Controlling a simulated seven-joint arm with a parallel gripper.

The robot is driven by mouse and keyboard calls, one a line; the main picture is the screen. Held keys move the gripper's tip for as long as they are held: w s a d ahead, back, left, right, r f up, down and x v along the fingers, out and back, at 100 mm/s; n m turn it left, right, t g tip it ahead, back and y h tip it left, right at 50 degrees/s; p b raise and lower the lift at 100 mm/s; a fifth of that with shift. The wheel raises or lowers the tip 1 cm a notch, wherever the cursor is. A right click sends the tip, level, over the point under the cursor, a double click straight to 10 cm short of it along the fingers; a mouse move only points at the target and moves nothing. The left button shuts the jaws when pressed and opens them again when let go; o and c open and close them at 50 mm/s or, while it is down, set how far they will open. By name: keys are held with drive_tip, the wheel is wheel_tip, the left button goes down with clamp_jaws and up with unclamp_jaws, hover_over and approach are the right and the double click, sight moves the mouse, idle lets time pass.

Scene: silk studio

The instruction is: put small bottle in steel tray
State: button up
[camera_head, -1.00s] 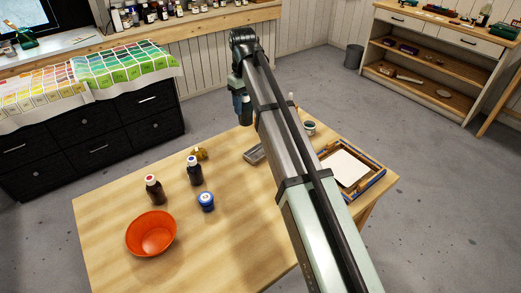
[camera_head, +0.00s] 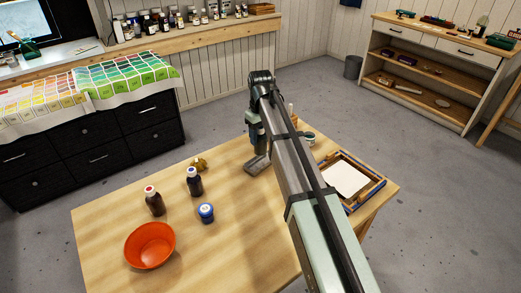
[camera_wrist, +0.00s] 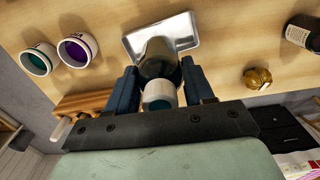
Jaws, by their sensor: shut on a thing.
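The small bottle is dark with a white and teal end, and in the wrist view (camera_wrist: 160,62) it sits between the two blue fingers. My gripper (camera_wrist: 158,72) is shut on it. The steel tray (camera_wrist: 178,24) is a shallow grey rectangle just beyond the bottle, which overlaps its near edge in that view. In the head view my gripper (camera_head: 257,140) is over or close to the tray (camera_head: 257,165), partly behind my arm. The held bottle is not clear there. I cannot tell whether the bottle touches the tray.
Two dark bottles (camera_head: 194,183), a blue-lidded jar (camera_head: 206,212), an orange bowl (camera_head: 150,246) and a small brass object (camera_head: 199,162) stand left of the tray. A wooden frame (camera_head: 349,180) lies to the right. Two white jars (camera_wrist: 78,50) are near the tray.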

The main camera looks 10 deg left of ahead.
sight(260, 148)
drive_tip(key=shift+f, duration=2.9)
drive_tip(key=shift+f, duration=0.1)
drive_tip(key=o, duration=1.1)
wheel_tip(260, 148, up, 12)
drive_tip(key=shift+r, duration=0.15)
